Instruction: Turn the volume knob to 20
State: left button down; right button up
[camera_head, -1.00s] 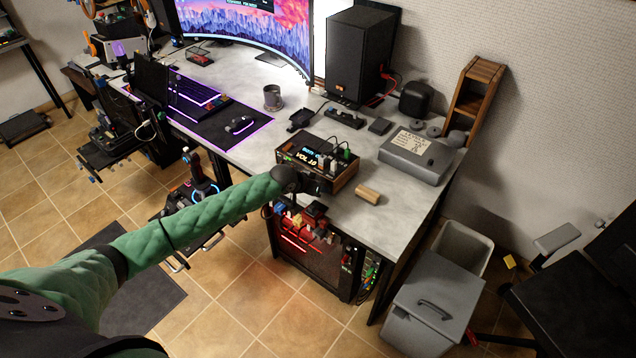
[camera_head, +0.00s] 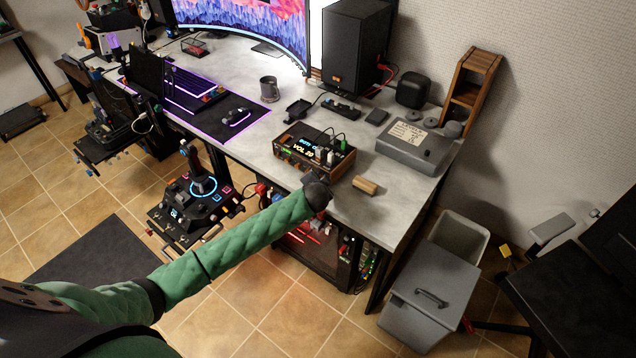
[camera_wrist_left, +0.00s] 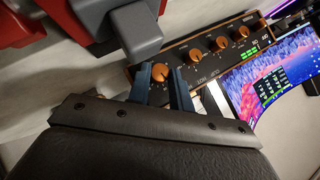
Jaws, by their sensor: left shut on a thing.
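The radio-like audio box (camera_head: 345,163) stands on the desk's front edge, with a lit display (camera_head: 303,147) that appears to read VOL 20; the last digit is small. In the left wrist view its wooden-framed front panel (camera_wrist_left: 205,62) carries a row of orange knobs. The end knob (camera_wrist_left: 160,72) lies between the two fingers of my left gripper (camera_wrist_left: 161,76), which is shut on it. In the head view my left gripper (camera_head: 318,182) is at the box's front right, its fingertips mostly hidden. My right gripper is not in view.
A wooden block (camera_head: 366,185) lies right of the box on the grey desk (camera_head: 375,215). A grey case (camera_head: 410,147), a mug (camera_head: 268,89) and a tall speaker (camera_head: 355,50) stand behind. Cables rise from the box's top. A joystick stand (camera_head: 195,200) is left of my arm.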

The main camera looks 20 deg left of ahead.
pick_arm(q)
jog(key=shift+s+d+f+m+t+y+b, duration=0.1)
jog(key=shift+d+f+m+t+y+b, duration=0.1)
jog(key=shift+m+t+y+b, duration=0.55)
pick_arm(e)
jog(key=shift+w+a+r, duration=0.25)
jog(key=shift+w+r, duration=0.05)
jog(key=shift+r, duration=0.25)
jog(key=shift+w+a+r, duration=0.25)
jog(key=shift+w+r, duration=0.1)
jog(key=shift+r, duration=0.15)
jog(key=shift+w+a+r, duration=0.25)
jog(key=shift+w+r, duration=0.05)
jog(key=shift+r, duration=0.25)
pick_arm(q)
jog(key=c, duration=1.3)
grip_release()
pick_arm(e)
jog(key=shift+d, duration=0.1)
pick_arm(q)
jog(key=shift+o, duration=0.2)
